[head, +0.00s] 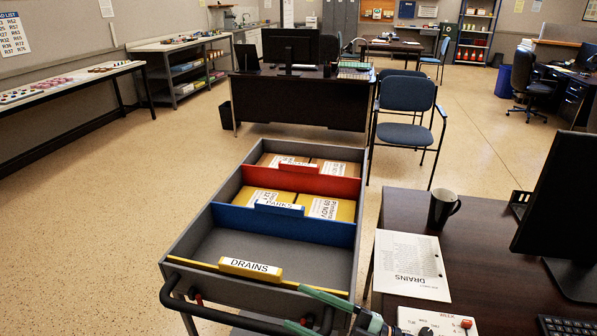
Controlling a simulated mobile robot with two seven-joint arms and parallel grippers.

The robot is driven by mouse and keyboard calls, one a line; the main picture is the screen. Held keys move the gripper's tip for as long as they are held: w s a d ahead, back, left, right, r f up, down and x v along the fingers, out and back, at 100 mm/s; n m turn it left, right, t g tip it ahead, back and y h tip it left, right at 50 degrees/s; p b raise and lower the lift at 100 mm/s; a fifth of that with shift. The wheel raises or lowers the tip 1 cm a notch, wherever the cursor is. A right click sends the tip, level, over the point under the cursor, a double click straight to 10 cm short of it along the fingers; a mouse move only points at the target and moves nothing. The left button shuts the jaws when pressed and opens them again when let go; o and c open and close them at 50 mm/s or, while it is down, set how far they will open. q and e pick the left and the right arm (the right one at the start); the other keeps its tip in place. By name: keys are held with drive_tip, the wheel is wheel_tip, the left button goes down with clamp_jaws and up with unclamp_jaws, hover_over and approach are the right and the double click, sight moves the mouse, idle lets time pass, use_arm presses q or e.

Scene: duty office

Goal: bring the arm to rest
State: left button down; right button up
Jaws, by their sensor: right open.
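My right gripper (296,307) shows at the bottom of the head view, its two green fingers spread apart and pointing left. It is open, and I see nothing between the fingers. It is at the near right corner of a grey cart (183,244), close to the cart's dark push handle (225,314). I cannot tell whether the fingers touch the cart or handle. Most of my right arm is out of the picture. My left gripper is not in view.
The cart's near compartment, labelled DRAINS (250,267), is empty; packets lie behind its blue (285,226) and red (310,185) dividers. On the right, a dark desk (480,222) holds a mug (441,209), a DRAINS sheet (411,262), a control box (437,321) and a monitor (565,205). Open floor lies left.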

drive_tip(key=s+d+f+m+t+h+p, duration=0.15)
drive_tip(key=d+f+m+t+h, duration=0.55)
drive_tip(key=d+f+m+h, duration=0.75)
drive_tip(key=s+f+m+g+h, duration=0.1)
drive_tip(key=s+f+m+g, duration=0.4)
drive_tip(key=s+f, duration=0.4)
drive_tip(key=s+m, duration=0.1)
drive_tip(key=s, duration=0.2)
drive_tip(key=shift+s+d+f, duration=0.15)
drive_tip(key=shift+s+d, duration=0.2)
drive_tip(key=shift+d, duration=0.05)
drive_tip(key=shift+h, duration=0.25)
